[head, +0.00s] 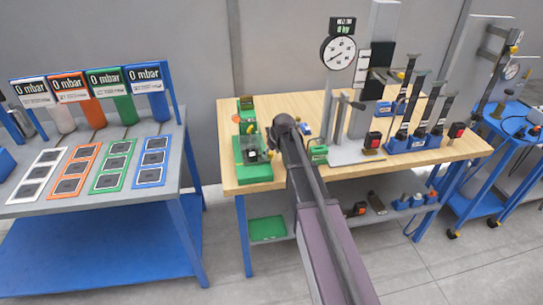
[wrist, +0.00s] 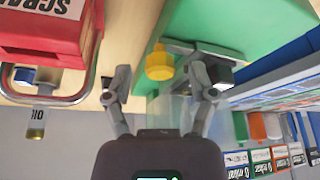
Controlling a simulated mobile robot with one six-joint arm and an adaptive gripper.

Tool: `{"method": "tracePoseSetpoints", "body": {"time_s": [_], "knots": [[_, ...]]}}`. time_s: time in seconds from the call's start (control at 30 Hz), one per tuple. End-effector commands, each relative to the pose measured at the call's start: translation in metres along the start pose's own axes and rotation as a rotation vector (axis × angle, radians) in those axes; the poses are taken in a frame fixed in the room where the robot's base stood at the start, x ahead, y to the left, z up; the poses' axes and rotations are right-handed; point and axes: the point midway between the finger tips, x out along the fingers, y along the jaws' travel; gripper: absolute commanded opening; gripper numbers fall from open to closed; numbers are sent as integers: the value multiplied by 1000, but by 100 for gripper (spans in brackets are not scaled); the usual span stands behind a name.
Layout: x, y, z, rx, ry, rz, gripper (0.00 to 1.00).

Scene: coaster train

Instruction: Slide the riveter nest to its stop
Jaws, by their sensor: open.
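A green fixture (head: 254,173) stands at the left front of the wooden bench, with small dark and pale parts on top. In the wrist view its green surface (wrist: 225,22) fills the upper middle. A yellow knob (wrist: 159,64) and a grey metal piece with a dark block (wrist: 220,74) show at its edge. I cannot tell for sure which part is the riveter nest. My gripper (wrist: 160,94) is open and empty, with the yellow knob just beyond and between its fingertips. I see no clear contact. In the head view my arm partly hides the fixture's right side.
A press with a round dial (head: 339,52) stands right of my arm. A grey table with coloured panels (head: 110,163) is at left.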

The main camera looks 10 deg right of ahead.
Motion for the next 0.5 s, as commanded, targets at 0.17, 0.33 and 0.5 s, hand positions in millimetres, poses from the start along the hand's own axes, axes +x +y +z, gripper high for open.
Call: {"method": "tracePoseSetpoints", "body": {"time_s": [0.17,0.33,0.5], "knots": [[1,0,0,0,0,0,73],[1,0,0,0,0,0,67],[1,0,0,-1,0,0,16]]}}
